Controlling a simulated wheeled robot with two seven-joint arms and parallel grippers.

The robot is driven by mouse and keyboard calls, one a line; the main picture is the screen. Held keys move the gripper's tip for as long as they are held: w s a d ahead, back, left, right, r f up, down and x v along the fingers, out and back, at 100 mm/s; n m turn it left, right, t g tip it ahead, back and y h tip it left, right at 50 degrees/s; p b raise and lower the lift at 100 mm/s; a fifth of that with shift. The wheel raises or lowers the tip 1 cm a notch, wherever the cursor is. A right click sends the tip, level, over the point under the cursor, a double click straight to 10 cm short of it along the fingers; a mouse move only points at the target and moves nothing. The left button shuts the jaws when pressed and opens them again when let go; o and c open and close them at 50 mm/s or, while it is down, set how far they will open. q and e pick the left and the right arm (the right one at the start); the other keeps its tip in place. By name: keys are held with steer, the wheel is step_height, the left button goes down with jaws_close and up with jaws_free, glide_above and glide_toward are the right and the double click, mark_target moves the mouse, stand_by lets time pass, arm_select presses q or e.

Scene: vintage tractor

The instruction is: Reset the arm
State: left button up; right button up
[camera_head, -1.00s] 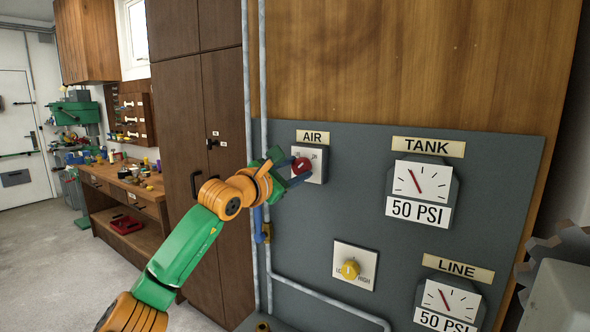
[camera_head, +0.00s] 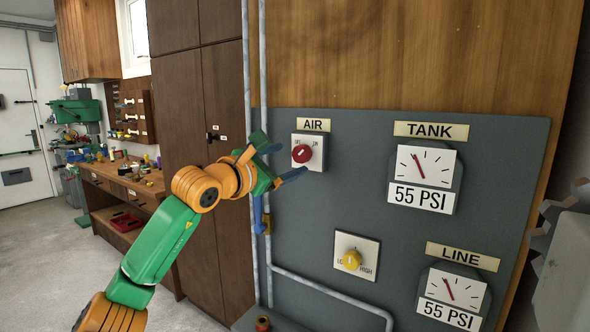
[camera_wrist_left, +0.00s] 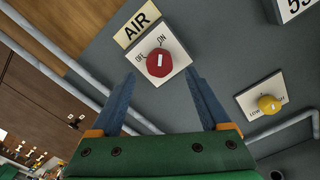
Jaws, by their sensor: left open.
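My left arm comes in from the left in the head view, and its left gripper (camera_head: 285,162) is open and empty. It is in front of the panel, just left of and below the red AIR knob (camera_head: 302,153), and apart from it. In the left wrist view the blue fingers (camera_wrist_left: 160,98) are spread wide with nothing between them. The red knob (camera_wrist_left: 160,62) shows beyond the fingertips on its white plate, with OFF and ON marks. My right gripper is not in view.
The grey panel (camera_head: 310,235) also carries a yellow knob (camera_head: 351,260), a TANK gauge (camera_head: 424,172) and a LINE gauge (camera_head: 452,296), both reading 55 PSI. Grey pipes (camera_head: 247,80) run beside it. A brown cabinet (camera_head: 185,100) and a workbench (camera_head: 125,178) stand left.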

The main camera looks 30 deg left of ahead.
arm_select(q)
steer(key=s, duration=0.3)
steer(key=shift+b, duration=0.3)
